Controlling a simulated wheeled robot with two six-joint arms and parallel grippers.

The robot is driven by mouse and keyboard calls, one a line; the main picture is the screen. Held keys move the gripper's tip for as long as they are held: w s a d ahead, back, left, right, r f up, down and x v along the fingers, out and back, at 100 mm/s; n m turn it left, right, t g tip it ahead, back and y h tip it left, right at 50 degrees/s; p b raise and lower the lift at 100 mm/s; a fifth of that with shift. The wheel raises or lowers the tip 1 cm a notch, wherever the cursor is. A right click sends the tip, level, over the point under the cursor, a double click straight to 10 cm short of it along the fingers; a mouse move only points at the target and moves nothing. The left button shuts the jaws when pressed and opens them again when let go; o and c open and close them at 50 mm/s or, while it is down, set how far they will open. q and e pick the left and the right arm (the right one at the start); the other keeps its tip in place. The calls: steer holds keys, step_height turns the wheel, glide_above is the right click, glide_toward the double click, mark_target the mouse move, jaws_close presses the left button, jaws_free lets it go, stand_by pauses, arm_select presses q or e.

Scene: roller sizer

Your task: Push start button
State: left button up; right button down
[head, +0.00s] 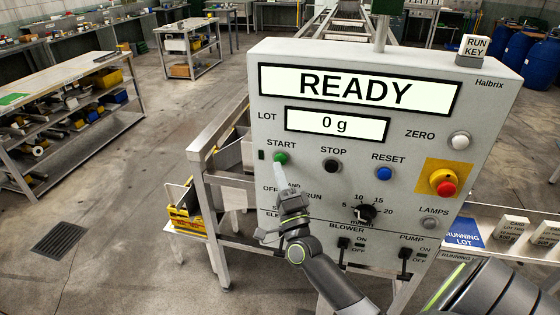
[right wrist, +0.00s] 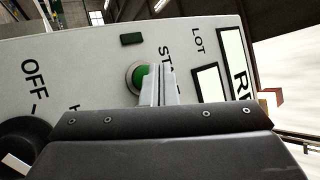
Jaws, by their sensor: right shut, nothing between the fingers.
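The green START button (head: 281,158) sits on the upper left of the grey control panel (head: 400,133), under the word START. My right gripper (head: 279,168) is shut and empty, its fingertips just below the button. In the right wrist view, the fingertips (right wrist: 158,72) overlap one side of the green button (right wrist: 139,76) in its metal ring. I cannot tell whether they touch it. The display (head: 358,90) reads READY and the smaller one (head: 337,124) reads 0 g. My left gripper is out of view.
The black STOP button (head: 331,165), blue RESET button (head: 384,174) and red emergency stop (head: 444,184) are to the right. A dial (head: 366,213) and two switches sit below. A RUN KEY block (head: 473,50) stands on the panel top.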

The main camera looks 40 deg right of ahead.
steer(key=shift+w+d, duration=0.1)
steer(key=shift+w, duration=0.05)
stand_by(0.7)
steer(key=shift+w+d, duration=0.15)
steer(key=shift+d, duration=0.1)
steer(key=shift+w+d, duration=0.3)
steer(key=shift+d, duration=0.05)
stand_by(0.8)
steer(key=shift+s+a, duration=0.1)
steer(key=shift+a, duration=0.05)
steer(key=shift+s+a, duration=0.5)
steer(key=shift+a, duration=0.05)
steer(key=shift+a, duration=0.1)
steer(key=shift+s+a, duration=1.6)
steer(key=shift+a, duration=0.2)
